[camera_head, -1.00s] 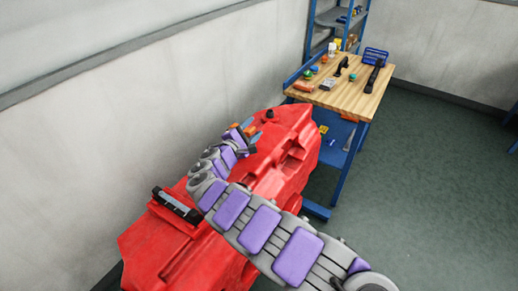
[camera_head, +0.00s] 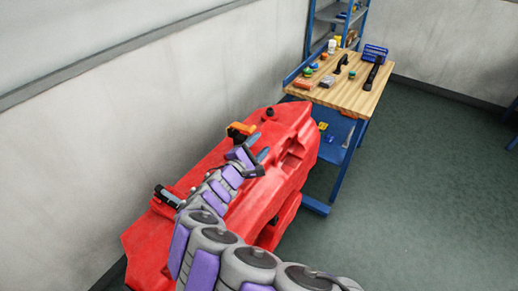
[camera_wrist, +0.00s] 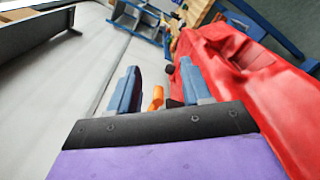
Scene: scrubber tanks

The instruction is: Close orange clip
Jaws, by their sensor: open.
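The orange clip (camera_head: 243,127) sits on the far part of the red tank (camera_head: 222,248), near its wall-side edge, with a dark part beside it. Whether it is open or shut is too small to tell. In the wrist view the orange clip (camera_wrist: 157,95) shows between the two blue fingers, partly hidden by my gripper's dark palm. My gripper (camera_head: 259,148) is open and empty, above the tank and just to the near right of the clip. In the wrist view my gripper (camera_wrist: 158,68) has its fingers spread apart.
A black latch (camera_head: 168,196) is on the tank's nearer part. A black knob (camera_head: 269,113) stands at its far end. Beyond is a wooden-topped workbench (camera_head: 345,95) with several small items. The wall (camera_head: 110,130) runs close along the left. The floor (camera_head: 430,200) at right is clear.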

